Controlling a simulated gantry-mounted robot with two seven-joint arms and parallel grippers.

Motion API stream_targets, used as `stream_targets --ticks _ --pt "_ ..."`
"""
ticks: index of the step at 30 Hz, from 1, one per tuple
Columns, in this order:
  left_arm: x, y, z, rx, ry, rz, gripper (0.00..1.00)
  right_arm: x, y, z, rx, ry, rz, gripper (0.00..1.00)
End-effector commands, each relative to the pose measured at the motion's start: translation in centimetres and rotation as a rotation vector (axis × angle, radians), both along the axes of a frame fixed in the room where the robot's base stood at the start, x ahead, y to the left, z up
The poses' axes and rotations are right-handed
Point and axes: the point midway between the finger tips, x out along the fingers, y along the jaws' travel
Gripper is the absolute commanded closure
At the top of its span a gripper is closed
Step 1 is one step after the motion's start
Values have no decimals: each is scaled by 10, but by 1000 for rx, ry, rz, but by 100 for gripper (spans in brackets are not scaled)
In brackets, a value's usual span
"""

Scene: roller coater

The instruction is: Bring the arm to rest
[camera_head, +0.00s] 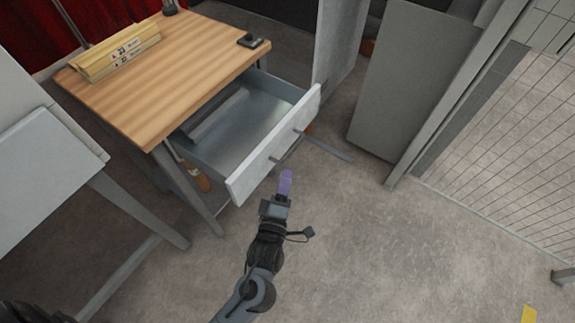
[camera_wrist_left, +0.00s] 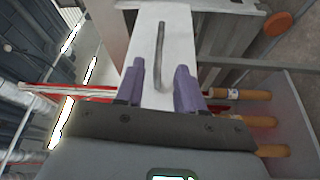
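My left gripper (camera_head: 285,183) is just in front of the open drawer in the head view, over the floor. Its two purple fingers stand apart in the left wrist view (camera_wrist_left: 161,80), with nothing held between them. The drawer (camera_head: 238,130) is pulled out of the wooden-topped table and looks empty inside. Its pale front carries a bar handle (camera_head: 287,147). The handle (camera_wrist_left: 159,55) shows beyond the fingertips in the left wrist view, apart from them. My right gripper is not in view.
The wooden table top (camera_head: 185,60) holds yellow labelled blocks (camera_head: 118,53) and a small dark device (camera_head: 250,41). A grey panel (camera_head: 412,80) and a wire mesh fence (camera_head: 510,150) stand at the right. A grey slanted stand (camera_head: 45,175) is at the left. The front floor is clear.

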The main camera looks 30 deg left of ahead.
Motion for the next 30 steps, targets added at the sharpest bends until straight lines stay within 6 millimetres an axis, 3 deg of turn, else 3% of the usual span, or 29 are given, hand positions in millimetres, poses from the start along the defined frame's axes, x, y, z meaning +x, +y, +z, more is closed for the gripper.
stream_targets --ticks 6,20,26,30 --pt "-12 -3 -1 -1 0 -1 62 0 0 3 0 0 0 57" --pt "-12 -3 0 0 1 0 62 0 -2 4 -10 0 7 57" --pt "-21 2 14 19 26 -3 62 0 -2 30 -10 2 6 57" --pt "-32 23 48 64 30 -3 62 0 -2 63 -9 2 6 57"
